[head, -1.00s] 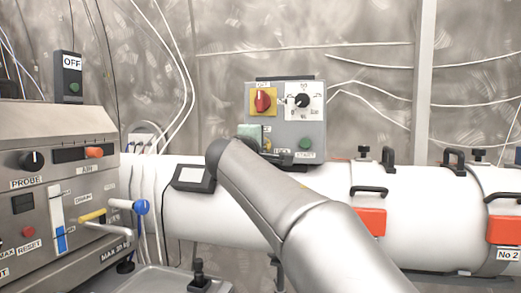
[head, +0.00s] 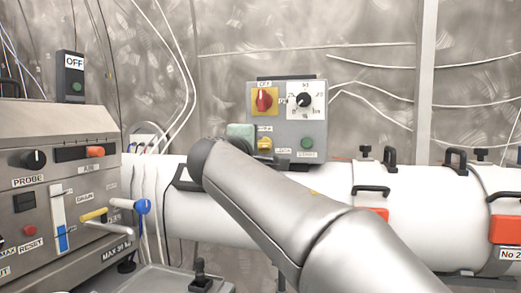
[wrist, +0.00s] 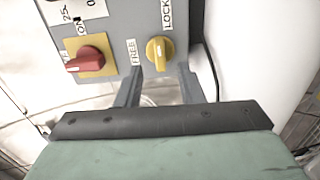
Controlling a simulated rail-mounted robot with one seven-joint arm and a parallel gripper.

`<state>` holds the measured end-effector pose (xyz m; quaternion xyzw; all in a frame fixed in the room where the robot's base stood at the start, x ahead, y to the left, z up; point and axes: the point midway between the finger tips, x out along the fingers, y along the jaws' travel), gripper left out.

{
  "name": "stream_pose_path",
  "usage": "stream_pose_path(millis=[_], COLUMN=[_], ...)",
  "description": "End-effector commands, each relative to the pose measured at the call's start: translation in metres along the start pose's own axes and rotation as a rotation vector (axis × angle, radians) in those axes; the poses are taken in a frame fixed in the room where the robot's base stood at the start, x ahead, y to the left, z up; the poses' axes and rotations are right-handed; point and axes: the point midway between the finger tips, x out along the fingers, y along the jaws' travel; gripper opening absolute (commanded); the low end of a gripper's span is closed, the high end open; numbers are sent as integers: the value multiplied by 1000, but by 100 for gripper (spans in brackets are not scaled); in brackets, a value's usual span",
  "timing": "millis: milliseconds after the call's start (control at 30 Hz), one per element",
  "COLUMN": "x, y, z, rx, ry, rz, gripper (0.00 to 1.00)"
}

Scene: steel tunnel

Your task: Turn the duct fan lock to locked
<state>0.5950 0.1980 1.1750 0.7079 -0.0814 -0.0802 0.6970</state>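The duct fan lock is a yellow knob (head: 265,143) on the lower left of a grey control box (head: 318,128). In the wrist view the knob (wrist: 158,52) has its FREE label to the left and its LOCK label above it. Its grip runs roughly up and down there, in line with the LOCK side; I cannot tell the pointer end for certain. My gripper (wrist: 160,72) is open. Its two grey fingers stand apart just below the knob in the wrist view, one towards each side, without visible contact. In the head view only its green body (head: 240,131) shows clearly.
The box also carries a red switch on a yellow plate (head: 264,100), a black dial (head: 304,100) and a green START button (head: 307,143). A white duct (head: 335,186) runs below. A grey panel with levers (head: 60,190) stands at the left.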

Motion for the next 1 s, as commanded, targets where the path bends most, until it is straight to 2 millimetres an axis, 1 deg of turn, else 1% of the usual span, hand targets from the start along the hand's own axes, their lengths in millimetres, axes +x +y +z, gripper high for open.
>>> stream_pose_path(millis=[33, 200, 300, 433, 500, 633, 1000], x=[-15, -56, -78, -98, -106, -113, -113], y=[1, 0, 1, 1, 0, 0, 0], z=[0, 0, 0, 0, 0, 0, 2], rx=[1, 0, 1, 1, 0, 1, 1], ry=[3, 2, 2, 0, 0, 0, -5], rz=[1, 1, 1, 0, -1, -1, -11], gripper=[35, 35, 35, 35, 35, 35, 35])
